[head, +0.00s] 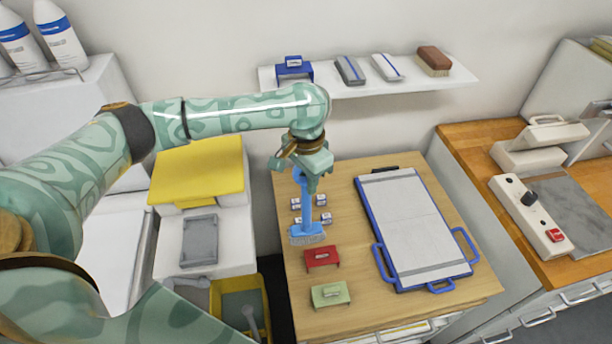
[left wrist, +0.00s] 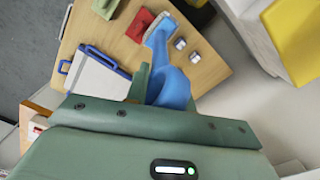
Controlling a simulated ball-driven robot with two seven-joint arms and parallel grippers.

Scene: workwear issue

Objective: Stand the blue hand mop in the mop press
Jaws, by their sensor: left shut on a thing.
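My left gripper (head: 308,176) is shut on the handle of the blue hand mop (head: 306,212), above the left part of the wooden worktop. The mop hangs nearly upright with its pale-fringed head down; I cannot tell whether the head touches the worktop. In the left wrist view the blue handle (left wrist: 172,88) sits between the fingers of my left gripper (left wrist: 165,85), with the head beyond. A yellow bucket-like container with a grey lever (head: 240,300), which looks like the mop press, stands low to the left of the worktop, partly cut off. My right gripper is not visible.
A yellow lid (head: 197,170) and grey tray (head: 200,240) lie left. A wall shelf (head: 435,82) is behind.

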